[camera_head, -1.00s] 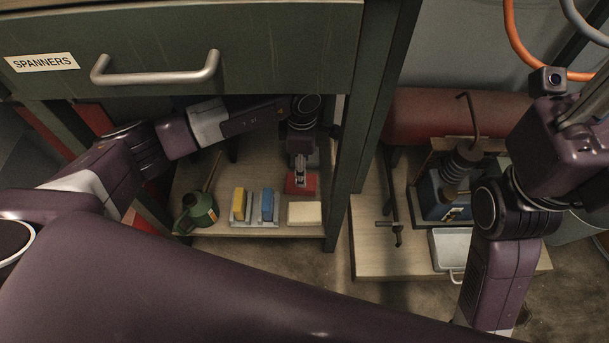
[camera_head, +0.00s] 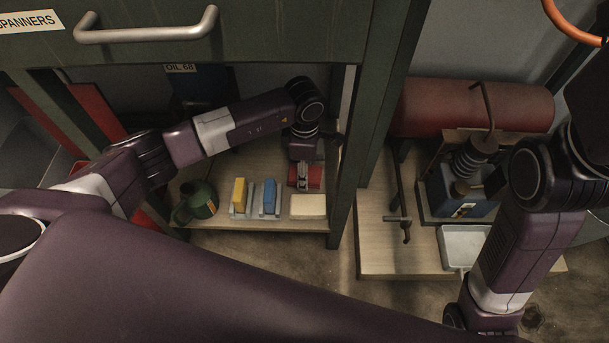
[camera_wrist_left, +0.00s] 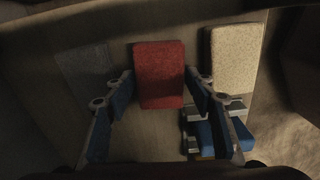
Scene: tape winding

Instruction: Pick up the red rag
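The red rag (camera_head: 315,177) lies flat on the wooden shelf under the drawer, behind the cream block. In the left wrist view the rag (camera_wrist_left: 160,65) is a red rounded rectangle. My left gripper (camera_head: 303,184) reaches down over the rag and partly hides it in the head view. In the left wrist view my left gripper (camera_wrist_left: 160,78) is open, with one finger on each side of the rag. A gap shows at each side, and I cannot tell its height above the shelf. My right arm is at the right of the head view; its gripper is out of view.
The cabinet post (camera_head: 350,170) is close at the right; the drawer (camera_head: 260,40) hangs above.

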